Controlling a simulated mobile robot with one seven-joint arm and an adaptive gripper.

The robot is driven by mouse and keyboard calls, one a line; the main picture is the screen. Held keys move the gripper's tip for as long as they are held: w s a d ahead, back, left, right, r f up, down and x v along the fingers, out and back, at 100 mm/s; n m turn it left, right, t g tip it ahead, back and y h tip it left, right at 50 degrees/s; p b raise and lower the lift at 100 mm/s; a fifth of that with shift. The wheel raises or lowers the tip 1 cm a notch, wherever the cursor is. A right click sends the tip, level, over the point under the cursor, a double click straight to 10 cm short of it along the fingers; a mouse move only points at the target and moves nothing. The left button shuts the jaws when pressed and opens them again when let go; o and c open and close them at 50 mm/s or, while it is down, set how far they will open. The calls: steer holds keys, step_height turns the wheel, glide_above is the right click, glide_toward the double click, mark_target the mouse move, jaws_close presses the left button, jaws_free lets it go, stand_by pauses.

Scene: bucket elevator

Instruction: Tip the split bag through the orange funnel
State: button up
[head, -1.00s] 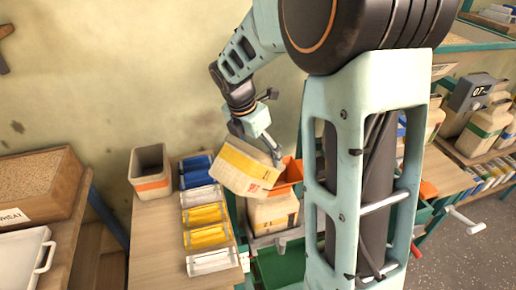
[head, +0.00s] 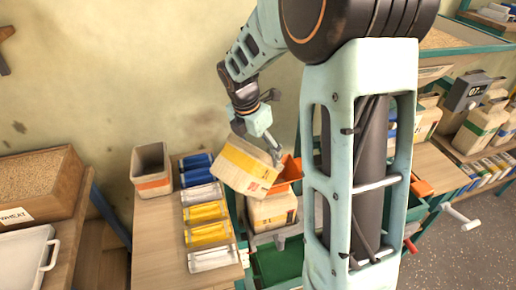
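My gripper (head: 270,144) is at the top edge of a cream paper bag with a yellow band (head: 247,168). Its fingers appear closed on that edge, though the contact is partly hidden. The bag is tilted, with its lower right corner beside the orange funnel (head: 289,174). The funnel is partly hidden by the bag and my arm column. Below it stands another cream bag with an orange mark (head: 272,208). No grain stream is visible, and I cannot see the split in the bag.
An open bin with an orange stripe (head: 152,170) stands left on the wooden bench (head: 160,235). A wheat box (head: 40,185) is at far left. A green bin (head: 278,262) sits below the bags. A scale display (head: 470,92) stands at right.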

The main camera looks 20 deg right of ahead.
steer(key=shift+w+d+f+g+y+p, duration=0.4)
steer(key=shift+y+p, duration=0.5)
steer(key=shift+p, duration=1.55)
steer(key=shift+w+d+f+g+y, duration=0.25)
steer(key=shift+d+f+g+y, duration=0.35)
steer(key=shift+f+y, duration=0.1)
steer(key=shift+w+d+f+y, duration=0.15)
steer(key=shift+d+f+y, duration=0.15)
steer(key=shift+f+y, duration=0.1)
steer(key=shift+w+d+f+g, duration=0.1)
steer(key=shift+d+g, duration=0.05)
steer(key=shift+g, duration=0.15)
steer(key=shift+w+d+f+g+y, duration=0.15)
steer(key=shift+w+d+g+y, duration=0.2)
steer(key=shift+y, duration=0.45)
steer(key=shift+d, duration=0.15)
